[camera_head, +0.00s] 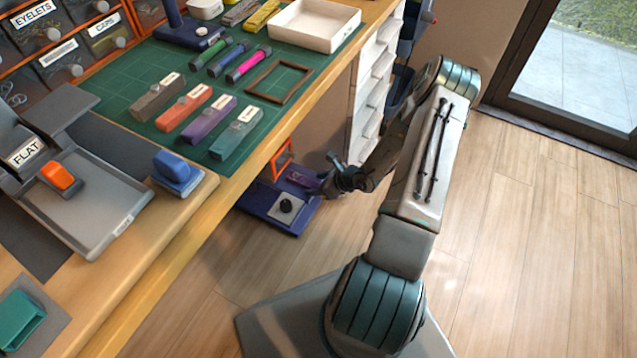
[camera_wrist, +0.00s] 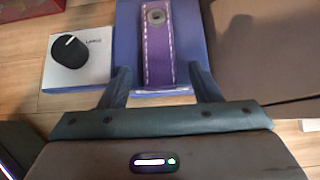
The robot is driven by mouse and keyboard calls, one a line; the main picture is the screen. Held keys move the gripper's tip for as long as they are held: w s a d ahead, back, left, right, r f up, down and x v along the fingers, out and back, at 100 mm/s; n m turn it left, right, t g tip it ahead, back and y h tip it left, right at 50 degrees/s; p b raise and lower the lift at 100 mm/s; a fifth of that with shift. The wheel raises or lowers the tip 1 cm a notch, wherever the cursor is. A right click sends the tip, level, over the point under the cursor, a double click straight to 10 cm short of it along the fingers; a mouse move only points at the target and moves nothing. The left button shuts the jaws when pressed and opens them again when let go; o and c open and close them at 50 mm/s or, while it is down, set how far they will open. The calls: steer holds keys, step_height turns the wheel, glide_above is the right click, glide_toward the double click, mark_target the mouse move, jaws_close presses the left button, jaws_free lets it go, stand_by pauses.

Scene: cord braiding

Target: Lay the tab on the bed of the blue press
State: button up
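A purple tab (camera_wrist: 158,50) with white stitching and a metal eyelet shows in the wrist view, over a blue surface (camera_wrist: 125,30) that appears to be the bed of the blue press. In the head view the blue press (camera_head: 259,203) stands low beside the bench, with the purple tab (camera_head: 303,178) at its far right. My gripper (camera_head: 332,181) is beside the tab. In the wrist view my gripper (camera_wrist: 161,85) has its fingers apart, one on each side of the tab, with gaps showing. Whether the tab's underside rests on the bed is unclear.
A black knob (camera_wrist: 69,51) on a white plate sits left of the tab. An orange frame (camera_head: 281,158) rises behind the press. The bench edge (camera_head: 200,225) overhangs on the left, and white drawers (camera_head: 372,95) stand behind. The wooden floor (camera_head: 530,250) is clear on the right.

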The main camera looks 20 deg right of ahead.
steer(key=p+v, duration=0.5)
steer(key=v, duration=0.8)
steer(key=shift+d+r, duration=0.2)
steer(key=shift+r, duration=0.1)
steer(key=shift+s, duration=0.15)
